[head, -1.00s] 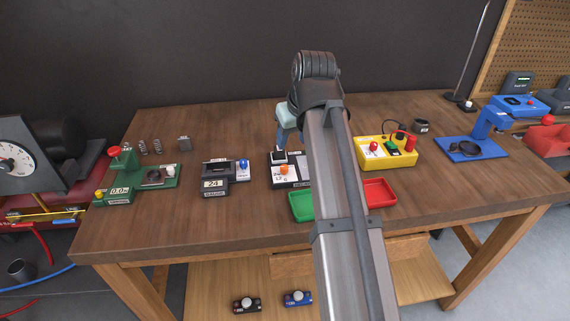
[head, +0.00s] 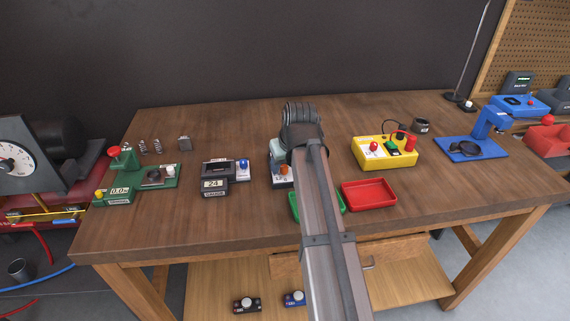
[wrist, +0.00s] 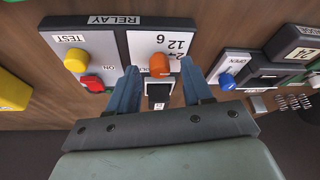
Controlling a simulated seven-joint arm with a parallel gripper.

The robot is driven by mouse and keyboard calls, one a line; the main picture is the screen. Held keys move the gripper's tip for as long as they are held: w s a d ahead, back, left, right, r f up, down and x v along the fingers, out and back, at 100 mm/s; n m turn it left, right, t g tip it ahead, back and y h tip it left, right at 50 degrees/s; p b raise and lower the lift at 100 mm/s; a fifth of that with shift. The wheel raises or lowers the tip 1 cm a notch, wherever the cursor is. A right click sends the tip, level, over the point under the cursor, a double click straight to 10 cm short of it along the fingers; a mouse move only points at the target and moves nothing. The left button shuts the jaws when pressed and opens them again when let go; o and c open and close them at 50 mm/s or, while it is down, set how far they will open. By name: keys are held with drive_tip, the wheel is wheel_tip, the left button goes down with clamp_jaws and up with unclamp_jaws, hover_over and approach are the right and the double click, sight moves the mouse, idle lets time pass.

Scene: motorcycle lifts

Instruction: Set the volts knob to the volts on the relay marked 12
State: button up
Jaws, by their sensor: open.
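The relay tester (wrist: 113,42) carries an orange volts knob (wrist: 160,65) on a white plate marked 6, 12 and 24, seen upside down in the wrist view. The knob also shows in the head view (head: 285,169). My gripper (wrist: 160,68) is open, with its blue fingers on either side of the orange knob; I cannot tell whether they touch it. A black part with a pale face and a small label (wrist: 158,104) sits on the tester between my fingers, partly hidden. I cannot read a relay marked 12. The knob's pointer is not clear.
The tester also has a yellow TEST knob (wrist: 76,61) and a red ON part (wrist: 92,84). A gauge unit with a blue knob (wrist: 228,82) stands close beside it. Green (head: 295,205) and red (head: 369,194) trays lie in front, and a yellow box (head: 386,153) stands right.

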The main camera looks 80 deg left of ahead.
drive_tip(key=shift+f, duration=0.15)
drive_tip(key=shift+c, duration=0.4)
clamp_jaws()
